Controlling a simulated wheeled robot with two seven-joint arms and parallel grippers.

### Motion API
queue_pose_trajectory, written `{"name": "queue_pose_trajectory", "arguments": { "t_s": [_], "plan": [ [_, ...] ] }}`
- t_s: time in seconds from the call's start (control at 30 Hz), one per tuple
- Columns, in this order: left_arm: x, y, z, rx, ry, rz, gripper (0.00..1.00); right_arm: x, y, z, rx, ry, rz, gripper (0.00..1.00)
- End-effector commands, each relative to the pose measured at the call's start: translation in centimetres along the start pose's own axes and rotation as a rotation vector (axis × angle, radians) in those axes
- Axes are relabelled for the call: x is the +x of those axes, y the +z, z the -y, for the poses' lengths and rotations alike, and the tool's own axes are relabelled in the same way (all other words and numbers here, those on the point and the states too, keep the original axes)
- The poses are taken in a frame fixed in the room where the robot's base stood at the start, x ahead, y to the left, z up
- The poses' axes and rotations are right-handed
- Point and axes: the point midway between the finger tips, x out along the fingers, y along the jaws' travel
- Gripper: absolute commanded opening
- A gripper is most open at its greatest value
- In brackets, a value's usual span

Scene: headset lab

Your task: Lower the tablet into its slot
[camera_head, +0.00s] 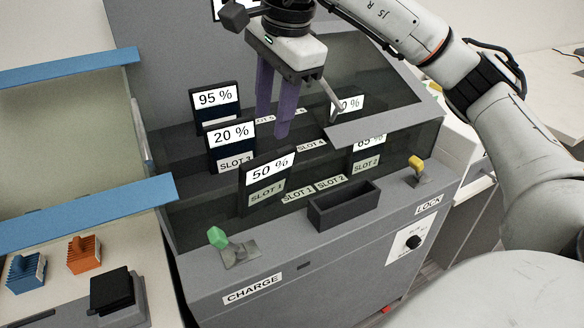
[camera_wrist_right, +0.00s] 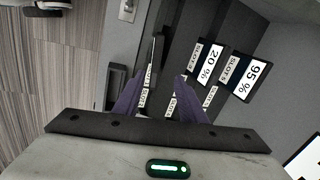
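The tablet reading 50 % (camera_head: 269,172) stands upright, slightly tilted, at the front of the dark charging bay, by the SLOT 1 label (camera_head: 298,195). Its lower edge is hard to make out, so I cannot tell how deep it sits. In the right wrist view a thin dark edge (camera_wrist_right: 154,52), probably this tablet, shows beyond the fingers. My right gripper (camera_head: 272,127) hangs above and behind the tablet, purple fingers pointing down and apart. The fingers (camera_wrist_right: 158,82) show a gap in the wrist view, with nothing clearly held. My left gripper is out of view.
Tablets reading 20 % (camera_head: 231,142), 95 % (camera_head: 214,102) and 65 % (camera_head: 368,150) stand in the bay. A dark open box (camera_head: 344,206), green lever (camera_head: 217,238) and yellow lever (camera_head: 416,164) are on the front ledge. A blue-edged frame (camera_head: 90,212) stands left.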

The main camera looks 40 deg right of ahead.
Motion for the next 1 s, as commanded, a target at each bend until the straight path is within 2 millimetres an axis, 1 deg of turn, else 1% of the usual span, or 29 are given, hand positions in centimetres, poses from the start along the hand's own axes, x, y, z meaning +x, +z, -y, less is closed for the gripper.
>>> {"name": "queue_pose_trajectory", "arguments": {
  "t_s": [0.03, 0.1, 0.2, 0.37, 0.57, 0.63, 0.77, 0.97, 1.0],
  "plan": [
    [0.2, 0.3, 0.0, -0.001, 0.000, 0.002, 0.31, 1.1, -0.1, -0.2, 0.000, 0.004, -0.002, 0.38],
    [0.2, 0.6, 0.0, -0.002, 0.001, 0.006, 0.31, 2.2, -0.1, -0.2, 0.002, 0.003, -0.003, 0.38],
    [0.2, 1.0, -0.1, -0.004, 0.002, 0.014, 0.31, 3.3, -0.3, -0.2, 0.004, 0.002, -0.003, 0.38],
    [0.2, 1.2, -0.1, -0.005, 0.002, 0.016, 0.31, 4.3, -0.4, -0.4, 0.006, 0.001, -0.003, 0.38],
    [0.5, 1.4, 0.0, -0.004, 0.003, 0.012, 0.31, 7.3, -0.1, -1.2, 0.005, 0.003, -0.004, 0.38],
    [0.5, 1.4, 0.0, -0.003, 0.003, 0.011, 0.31, 8.2, -0.1, -1.1, 0.007, 0.002, -0.003, 0.38],
    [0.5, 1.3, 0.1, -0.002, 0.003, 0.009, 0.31, 9.0, -0.2, -1.1, 0.007, 0.000, -0.004, 0.38],
    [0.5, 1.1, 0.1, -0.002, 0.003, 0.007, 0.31, 9.0, -0.1, -1.0, 0.007, 0.000, -0.003, 0.38],
    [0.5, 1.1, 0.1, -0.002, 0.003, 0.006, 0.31, 9.0, -0.1, -1.0, 0.007, 0.000, -0.003, 0.34]
  ]
}}
